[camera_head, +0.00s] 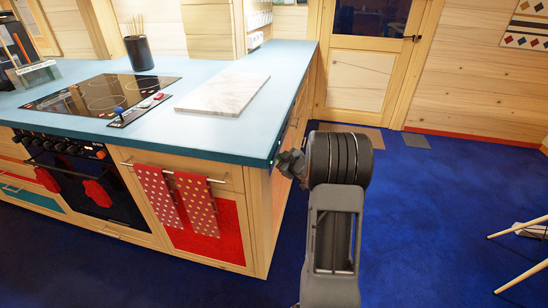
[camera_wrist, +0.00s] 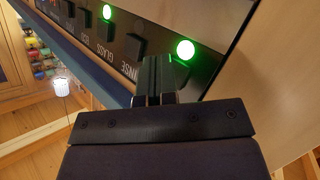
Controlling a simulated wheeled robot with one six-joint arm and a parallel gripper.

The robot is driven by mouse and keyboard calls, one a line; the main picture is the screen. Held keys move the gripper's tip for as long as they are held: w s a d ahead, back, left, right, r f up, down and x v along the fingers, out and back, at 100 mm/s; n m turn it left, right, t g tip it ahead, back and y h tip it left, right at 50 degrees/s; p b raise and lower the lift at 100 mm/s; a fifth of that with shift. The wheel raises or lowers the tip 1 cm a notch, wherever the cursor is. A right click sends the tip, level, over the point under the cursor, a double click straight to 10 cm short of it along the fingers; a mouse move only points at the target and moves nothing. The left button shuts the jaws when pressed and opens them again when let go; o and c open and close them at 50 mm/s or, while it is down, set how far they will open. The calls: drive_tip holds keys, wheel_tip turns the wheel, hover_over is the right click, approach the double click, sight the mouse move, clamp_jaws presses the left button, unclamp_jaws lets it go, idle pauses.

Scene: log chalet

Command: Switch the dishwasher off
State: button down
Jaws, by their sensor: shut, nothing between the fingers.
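The dishwasher's dark control panel (camera_wrist: 212,30) runs across the top of the wrist view, tilted in the picture. It has black buttons with labels that read like GLASS and RINSE. One green light (camera_wrist: 186,50) glows near my fingertips, and another green light (camera_wrist: 107,12) glows further up the row. My gripper (camera_wrist: 158,75) is shut and empty, its tips at or very near the panel by the right-hand light. A dark button beside them is partly hidden; I cannot tell whether they touch. In the head view my gripper (camera_head: 284,165) is by the island's right end, and the dishwasher's front is mostly turned away.
The blue worktop (camera_head: 235,100) carries a marble board (camera_head: 222,93), a hob (camera_head: 100,93) and a utensil pot (camera_head: 139,53). An oven (camera_head: 80,185) and hanging towels (camera_head: 195,205) are on the front.

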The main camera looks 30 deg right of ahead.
drive_tip(key=shift+w+a, duration=0.2)
idle(0.3)
drive_tip(key=shift+s+d, duration=0.55)
idle(0.4)
drive_tip(key=s+d+p, duration=0.2)
drive_tip(key=s+d, duration=0.2)
drive_tip(key=shift+d, duration=0.15)
idle(0.7)
